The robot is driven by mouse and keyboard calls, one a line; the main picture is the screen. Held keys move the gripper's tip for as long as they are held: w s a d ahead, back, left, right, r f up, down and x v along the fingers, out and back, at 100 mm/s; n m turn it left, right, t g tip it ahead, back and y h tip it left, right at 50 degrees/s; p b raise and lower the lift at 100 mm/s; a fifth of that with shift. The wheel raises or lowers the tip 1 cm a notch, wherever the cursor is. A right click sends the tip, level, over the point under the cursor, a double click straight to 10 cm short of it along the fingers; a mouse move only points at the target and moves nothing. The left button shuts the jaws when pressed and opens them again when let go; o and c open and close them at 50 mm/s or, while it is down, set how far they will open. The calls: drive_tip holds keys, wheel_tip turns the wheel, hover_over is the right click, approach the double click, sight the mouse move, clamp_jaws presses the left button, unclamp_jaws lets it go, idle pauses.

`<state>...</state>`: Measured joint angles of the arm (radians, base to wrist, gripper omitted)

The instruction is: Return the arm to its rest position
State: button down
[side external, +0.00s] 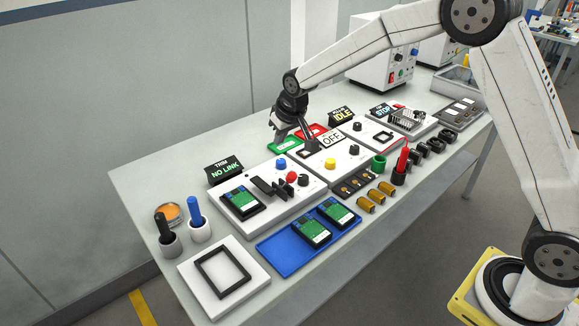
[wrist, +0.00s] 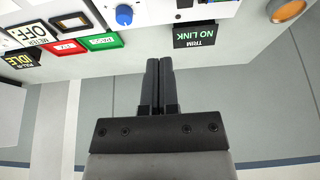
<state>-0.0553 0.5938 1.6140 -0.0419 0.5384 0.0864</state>
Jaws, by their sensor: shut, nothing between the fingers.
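My gripper (wrist: 160,85) is shut and empty in the wrist view, its two dark fingers side by side. In that view the fingers point toward the back edge of the table, with floor and wall beneath them. In the side view my gripper (side external: 279,137) hangs low over the back of the table, close to a green tray (side external: 285,145) and a red tray (side external: 313,130). My arm reaches across from its base at the lower right. Whether the fingers touch anything there is unclear.
A "TRIM NO LINK" sign (side external: 225,171), an "OFF" sign (side external: 332,139) and an "IDLE" sign (side external: 342,114) stand near the gripper. A blue tray (side external: 277,262) with green-faced modules lies in front. White instrument boxes (side external: 385,66) stand at the back right. Space above the table is mostly open.

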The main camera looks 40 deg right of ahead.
drive_tip(key=s+d+f+g, duration=0.1)
drive_tip(key=s, duration=1.3)
drive_tip(key=s+d+f+g, duration=0.1)
drive_tip(key=s+f, duration=0.1)
drive_tip(key=s, duration=1.2)
drive_tip(key=shift+d, duration=0.35)
